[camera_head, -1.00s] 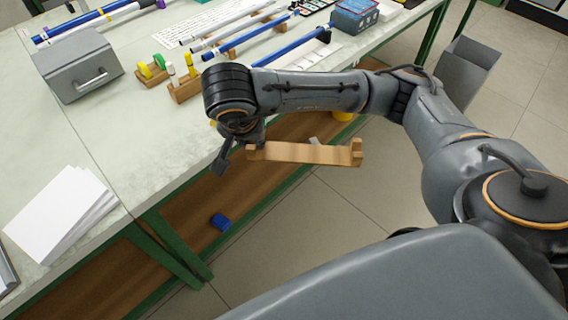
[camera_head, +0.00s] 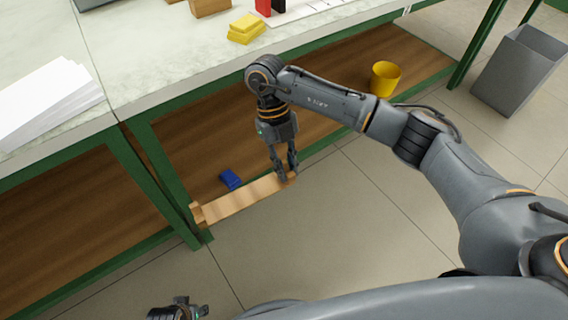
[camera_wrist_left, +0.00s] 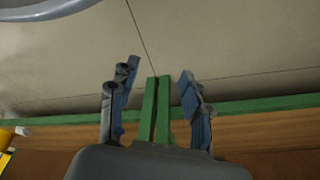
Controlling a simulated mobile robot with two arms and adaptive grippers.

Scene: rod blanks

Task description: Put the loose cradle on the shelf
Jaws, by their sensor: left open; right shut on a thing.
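The cradle is a long light-wood piece (camera_head: 240,202) with a raised block at each end. My right gripper (camera_head: 287,179) points down and is shut on its right end. The cradle slants, its left end lower in the picture near a green table leg. It overlaps the front edge of the brown wooden lower shelf (camera_head: 325,110); I cannot tell whether it touches the shelf. My left gripper (camera_head: 180,309) is partly cut off at the bottom of the head view. In the left wrist view its fingers (camera_wrist_left: 157,82) are apart, with nothing between them.
A blue object (camera_head: 230,179) lies on the shelf just behind the cradle. A yellow bucket (camera_head: 385,78) stands further right on the shelf, with bare wood between. Green legs (camera_head: 168,180) frame the shelf. A grey bin (camera_head: 520,68) stands on the floor at right.

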